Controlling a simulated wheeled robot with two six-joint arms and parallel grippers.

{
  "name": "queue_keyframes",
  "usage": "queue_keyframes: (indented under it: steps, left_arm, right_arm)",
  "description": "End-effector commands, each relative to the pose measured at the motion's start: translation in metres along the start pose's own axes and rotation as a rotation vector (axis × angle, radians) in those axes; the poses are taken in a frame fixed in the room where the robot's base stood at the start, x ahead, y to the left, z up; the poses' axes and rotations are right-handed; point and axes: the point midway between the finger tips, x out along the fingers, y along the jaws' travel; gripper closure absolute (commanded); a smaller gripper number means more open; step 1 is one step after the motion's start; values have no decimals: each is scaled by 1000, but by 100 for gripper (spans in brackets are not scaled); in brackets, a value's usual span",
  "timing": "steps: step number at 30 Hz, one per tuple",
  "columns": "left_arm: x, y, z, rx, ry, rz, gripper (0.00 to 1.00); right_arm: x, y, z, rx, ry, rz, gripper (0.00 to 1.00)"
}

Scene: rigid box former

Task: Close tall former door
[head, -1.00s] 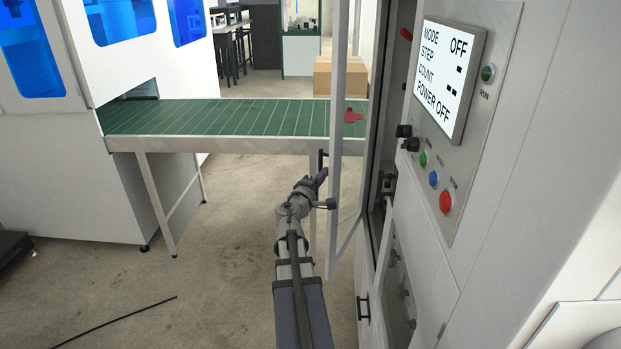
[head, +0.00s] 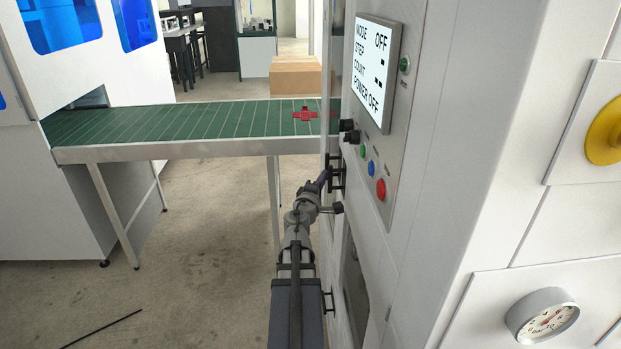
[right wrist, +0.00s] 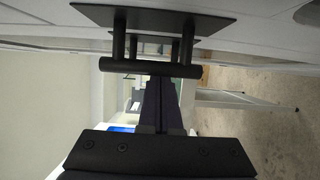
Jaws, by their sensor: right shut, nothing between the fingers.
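The tall former door (head: 335,60) shows nearly edge-on along the front of the white machine and looks flush or almost flush with it. I cannot tell whether it is fully closed. Its black bar handle (head: 338,173) sits below the control panel, and the handle bar crosses the right wrist view (right wrist: 150,67). My right gripper (head: 325,180) is at the handle with its fingers shut and empty. In the right wrist view its fingertips (right wrist: 160,82) reach the bar; whether they touch it is unclear. My left gripper is out of view.
The control panel (head: 372,110) has a screen reading POWER OFF, buttons and black knobs. A green conveyor (head: 190,125) carries a red cross-shaped piece (head: 305,115) near the machine. A cardboard box (head: 296,76) stands behind it. The floor to the left is clear except for a thin black rod (head: 102,328).

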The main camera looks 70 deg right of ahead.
Motion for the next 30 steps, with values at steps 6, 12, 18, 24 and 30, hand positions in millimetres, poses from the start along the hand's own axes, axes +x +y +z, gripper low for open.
queue_keyframes:
  steps: [6, 12, 18, 24, 30]
  left_arm:
    - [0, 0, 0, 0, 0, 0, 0]
    - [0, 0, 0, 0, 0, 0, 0]
    - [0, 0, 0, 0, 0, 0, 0]
    - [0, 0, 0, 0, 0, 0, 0]
    - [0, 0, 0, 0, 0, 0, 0]
  right_arm:
    - [1, 0, 7, 0, 1, 0, 100]
    - [1, 0, 7, 0, 1, 0, 100]
    - [0, 0, 7, 0, 1, 0, 100]
    - [-10, 0, 4, 0, 3, 0, 100]
    - [-35, 0, -2, 0, 8, 0, 100]
